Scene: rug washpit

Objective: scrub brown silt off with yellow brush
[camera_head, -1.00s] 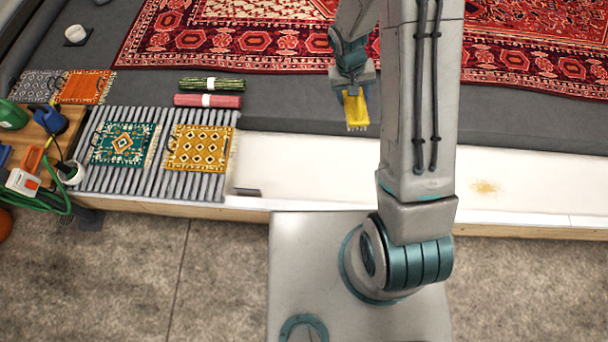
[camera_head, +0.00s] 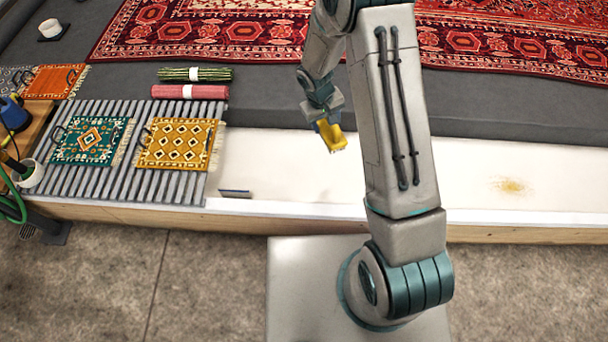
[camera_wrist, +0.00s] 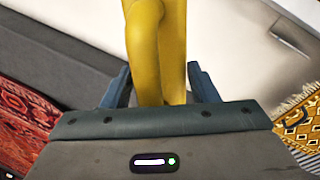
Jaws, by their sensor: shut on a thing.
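The yellow brush (camera_head: 331,138) is held in my gripper (camera_head: 318,121), which is shut on it above the white surface (camera_head: 270,165). In the wrist view the yellow brush (camera_wrist: 157,45) stands between the two blue-grey fingers of my gripper (camera_wrist: 160,88). A yellowish-brown silt patch (camera_head: 510,186) lies on the white surface to the right of my arm. The brush is well apart from this patch. Part of the white surface is hidden behind my arm.
A slatted grey rack (camera_head: 60,183) at left holds a green mat (camera_head: 92,140) and a yellow mat (camera_head: 178,144). A green roll (camera_head: 215,75) and a red roll (camera_head: 212,92) lie behind it. A small dark-edged piece (camera_head: 235,193) lies near the front edge. A large red rug (camera_head: 250,30) spreads behind.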

